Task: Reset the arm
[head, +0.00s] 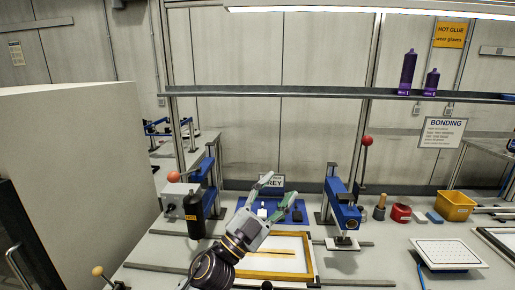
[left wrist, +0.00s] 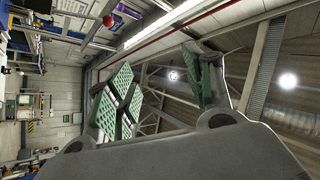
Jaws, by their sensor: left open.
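My left gripper (head: 277,195) shows in the head view, raised over the middle of the bench, its fingers spread and pointing up and to the right. Nothing is between its fingers. In the left wrist view the green-padded fingers (left wrist: 165,95) stand apart with only the ceiling and wall behind them. My left arm comes up from the bottom of the head view. My right gripper shows in neither view.
A wooden frame (head: 303,268) lies on the bench below my gripper. Blue presses stand left (head: 203,178) and right (head: 344,210) of it. A yellow bin (head: 455,205) and a white perforated plate (head: 447,252) are at the right. A shelf (head: 300,92) crosses above the bench.

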